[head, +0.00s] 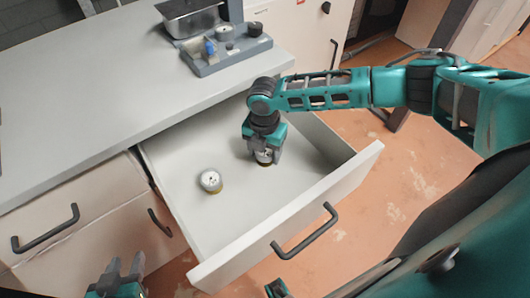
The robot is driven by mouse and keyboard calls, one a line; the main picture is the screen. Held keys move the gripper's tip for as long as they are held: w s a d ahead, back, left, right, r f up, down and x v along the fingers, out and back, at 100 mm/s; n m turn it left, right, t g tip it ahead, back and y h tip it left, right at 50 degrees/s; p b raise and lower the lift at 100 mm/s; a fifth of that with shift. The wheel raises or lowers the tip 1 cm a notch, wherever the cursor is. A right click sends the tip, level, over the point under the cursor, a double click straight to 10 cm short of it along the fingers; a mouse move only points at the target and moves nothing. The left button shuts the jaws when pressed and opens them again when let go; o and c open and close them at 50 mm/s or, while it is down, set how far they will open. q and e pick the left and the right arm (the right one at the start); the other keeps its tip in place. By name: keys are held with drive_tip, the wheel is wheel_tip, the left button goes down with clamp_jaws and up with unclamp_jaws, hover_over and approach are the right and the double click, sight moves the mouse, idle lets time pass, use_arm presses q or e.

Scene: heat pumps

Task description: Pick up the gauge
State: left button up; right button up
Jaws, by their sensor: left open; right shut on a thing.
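A round gauge (264,156) with a pale face and a brass-coloured base is between the fingers of my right gripper (264,153), inside the open drawer. My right gripper is shut on this gauge, and its fingers hide part of it. I cannot tell whether it is lifted off the drawer floor. A second, similar gauge (210,181) stands on the drawer floor to the left, apart from the gripper. My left gripper (122,275) is open and empty at the bottom left, in front of the cabinet.
The open drawer (300,215) has raised walls and a dark handle (307,233). The worktop (90,90) above is mostly clear. A grey fixture (228,52) and a metal tray (190,17) stand at its back right. Free floor (400,190) lies to the right.

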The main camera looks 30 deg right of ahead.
drive_tip(key=c, duration=0.6)
